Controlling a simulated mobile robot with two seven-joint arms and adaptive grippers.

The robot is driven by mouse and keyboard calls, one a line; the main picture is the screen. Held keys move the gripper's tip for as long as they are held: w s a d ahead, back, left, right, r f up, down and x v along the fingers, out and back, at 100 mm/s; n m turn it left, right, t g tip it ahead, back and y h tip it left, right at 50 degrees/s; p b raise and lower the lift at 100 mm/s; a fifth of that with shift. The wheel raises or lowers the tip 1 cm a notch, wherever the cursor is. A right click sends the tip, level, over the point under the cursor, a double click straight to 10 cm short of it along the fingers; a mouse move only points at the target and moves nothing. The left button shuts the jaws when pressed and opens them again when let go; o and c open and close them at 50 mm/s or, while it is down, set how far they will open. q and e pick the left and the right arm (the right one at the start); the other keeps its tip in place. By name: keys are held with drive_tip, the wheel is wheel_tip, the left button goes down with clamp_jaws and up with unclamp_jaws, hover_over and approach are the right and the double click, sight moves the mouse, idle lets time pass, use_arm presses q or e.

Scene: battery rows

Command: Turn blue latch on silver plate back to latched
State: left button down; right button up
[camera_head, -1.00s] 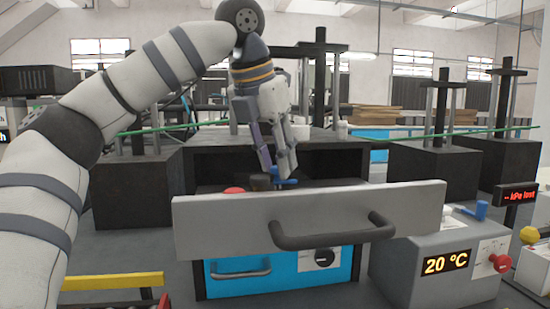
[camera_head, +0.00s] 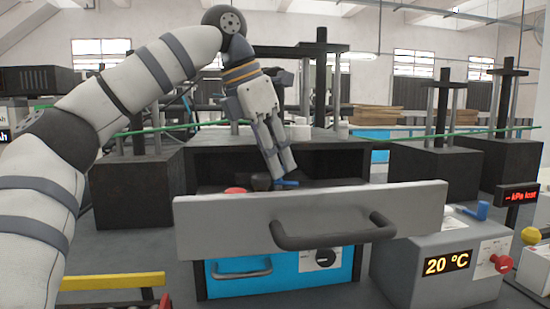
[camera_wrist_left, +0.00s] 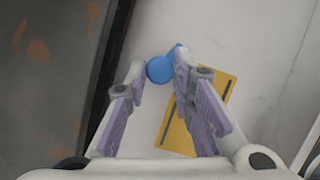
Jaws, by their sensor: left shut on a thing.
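The blue latch (camera_wrist_left: 160,70) shows in the left wrist view as a round knob with a short arm pointing up and right, on a pale silver plate (camera_wrist_left: 255,50) beside a yellow label. My left gripper (camera_wrist_left: 160,75) has its fingers on both sides of the latch, shut on it; the right finger hides part of the arm. In the head view the blue latch (camera_head: 287,183) peeks out at the fingertips of my left gripper (camera_head: 278,178), just behind the grey drawer front. The fingers partly cover the latch there. My right gripper is not in view.
The grey drawer front (camera_head: 400,208) with a dark handle stands before the latch. A red knob (camera_head: 235,191) sits left of the fingers. A dark rusty panel (camera_wrist_left: 50,80) borders the plate. A box with a 20 °C display (camera_head: 447,262) and another blue lever (camera_head: 482,210) stands at right.

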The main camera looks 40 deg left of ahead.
use_arm(q)
drive_tip(key=m+h, duration=0.1)
drive_tip(key=m, duration=0.2)
drive_tip(key=m+g+h, duration=0.1)
drive_tip(key=m, duration=0.2)
drive_tip(key=shift+w+a, duration=0.2)
drive_tip(key=m+g, duration=0.1)
drive_tip(key=m, duration=0.1)
drive_tip(key=m+g, duration=0.1)
drive_tip(key=m, duration=0.2)
drive_tip(key=shift+w+h, duration=0.15)
drive_tip(key=shift+h, duration=0.15)
drive_tip(key=shift+f+m+g, duration=0.1)
drive_tip(key=shift+m+g, duration=0.3)
drive_tip(key=shift+m, duration=0.3)
drive_tip(key=c, duration=1.4)
unclamp_jaws()
drive_tip(key=shift+o, duration=0.2)
